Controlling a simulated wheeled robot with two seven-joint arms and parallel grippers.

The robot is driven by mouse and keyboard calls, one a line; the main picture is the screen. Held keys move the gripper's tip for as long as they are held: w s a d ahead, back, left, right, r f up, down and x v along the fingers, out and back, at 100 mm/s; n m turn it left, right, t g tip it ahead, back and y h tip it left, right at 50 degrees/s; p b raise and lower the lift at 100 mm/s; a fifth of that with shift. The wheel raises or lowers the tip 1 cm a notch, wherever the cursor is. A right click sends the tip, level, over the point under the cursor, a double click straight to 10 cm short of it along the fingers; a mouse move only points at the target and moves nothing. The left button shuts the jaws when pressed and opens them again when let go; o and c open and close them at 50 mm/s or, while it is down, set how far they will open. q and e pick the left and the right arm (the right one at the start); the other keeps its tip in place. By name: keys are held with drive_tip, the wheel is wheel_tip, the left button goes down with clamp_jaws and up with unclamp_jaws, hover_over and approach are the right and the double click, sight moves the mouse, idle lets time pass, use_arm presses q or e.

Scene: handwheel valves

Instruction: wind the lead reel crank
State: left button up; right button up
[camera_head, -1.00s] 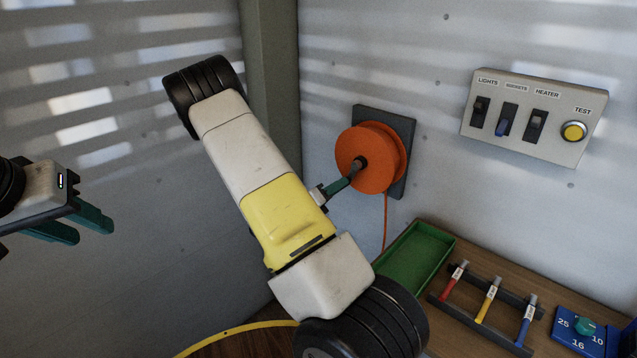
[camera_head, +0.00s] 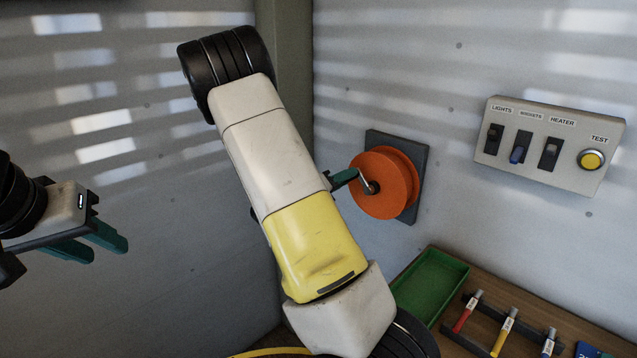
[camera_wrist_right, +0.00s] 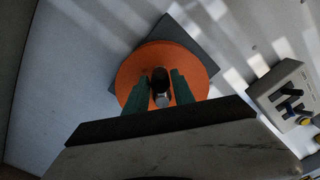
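The orange lead reel (camera_head: 398,186) is mounted on a dark square plate (camera_head: 417,170) on the wall. Its crank (camera_head: 366,181) shows as a short metal arm running from the dark hub up and left to my right gripper (camera_head: 353,175). In the right wrist view, the green fingers of my right gripper (camera_wrist_right: 160,90) lie on both sides of the dark crank handle (camera_wrist_right: 160,77), seemingly closed on it; the reel (camera_wrist_right: 128,72) is behind. My right arm hides part of the handle in the head view. My left gripper (camera_head: 98,242) is open and empty at the left.
A switch box (camera_head: 548,145) with a yellow test button is on the wall to the right. A green tray (camera_head: 432,287) and a rack of coloured pegs (camera_head: 505,330) are on the wooden bench below. The space around my left gripper is clear.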

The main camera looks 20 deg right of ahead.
drive_tip(key=shift+o, duration=1.1)
drive_tip(key=shift+f, duration=0.1)
drive_tip(key=shift+a, duration=0.1)
drive_tip(key=shift+v, duration=2.95)
